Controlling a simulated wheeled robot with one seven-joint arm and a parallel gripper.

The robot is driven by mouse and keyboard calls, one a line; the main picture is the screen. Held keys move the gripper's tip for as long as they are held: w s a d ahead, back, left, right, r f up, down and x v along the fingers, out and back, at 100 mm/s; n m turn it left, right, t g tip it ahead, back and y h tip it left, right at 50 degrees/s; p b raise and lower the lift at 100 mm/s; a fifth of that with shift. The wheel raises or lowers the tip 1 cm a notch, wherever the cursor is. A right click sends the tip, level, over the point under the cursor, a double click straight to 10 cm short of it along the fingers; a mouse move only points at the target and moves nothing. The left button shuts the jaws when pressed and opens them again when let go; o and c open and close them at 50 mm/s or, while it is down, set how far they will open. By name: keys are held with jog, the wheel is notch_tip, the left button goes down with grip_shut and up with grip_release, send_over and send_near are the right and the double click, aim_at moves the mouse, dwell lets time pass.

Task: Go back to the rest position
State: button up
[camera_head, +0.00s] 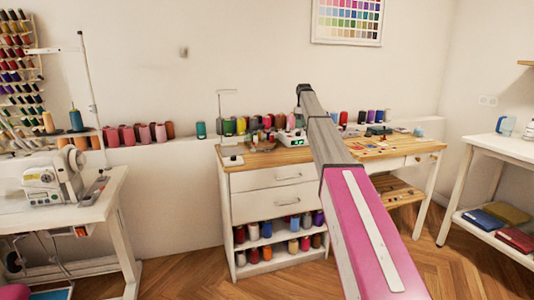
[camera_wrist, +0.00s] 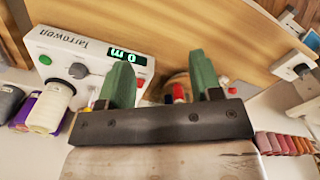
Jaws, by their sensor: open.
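My gripper (camera_wrist: 164,90) shows in the wrist view with its two green fingers apart. No object is clearly held; a small red item (camera_wrist: 178,92) shows between and beyond the fingers, and its contact with them cannot be told. In the head view my pink and grey arm reaches toward the wooden-topped desk (camera_head: 262,158), and the gripper itself is hidden there. A white device (camera_wrist: 85,55) with a green display, a knob and coloured buttons lies left of the fingers. It seems to be the white box (camera_head: 291,140) on the desk in the head view.
A cream spool (camera_wrist: 48,108) stands near the device, left of my gripper. Several pink and red spools (camera_wrist: 285,144) lie at the right. A sewing machine (camera_head: 52,178) stands on a left table, and a white shelf table (camera_head: 505,148) is at the right. Wooden floor (camera_head: 185,275) shows between the furniture.

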jog(key=s+f+m, duration=0.5)
jog(key=s+f, duration=2.2)
jog(key=s+f+m, duration=0.1)
jog(key=s+f, duration=0.3)
jog(key=s, duration=0.5)
jog(key=s+f+m, duration=0.2)
jog(key=s+f, duration=0.3)
jog(key=s, duration=0.5)
jog(key=s+f+m, duration=0.2)
jog(key=s+f, duration=0.2)
jog(key=s, duration=0.6)
jog(key=shift+s+f, duration=0.2)
jog(key=shift+f, duration=0.05)
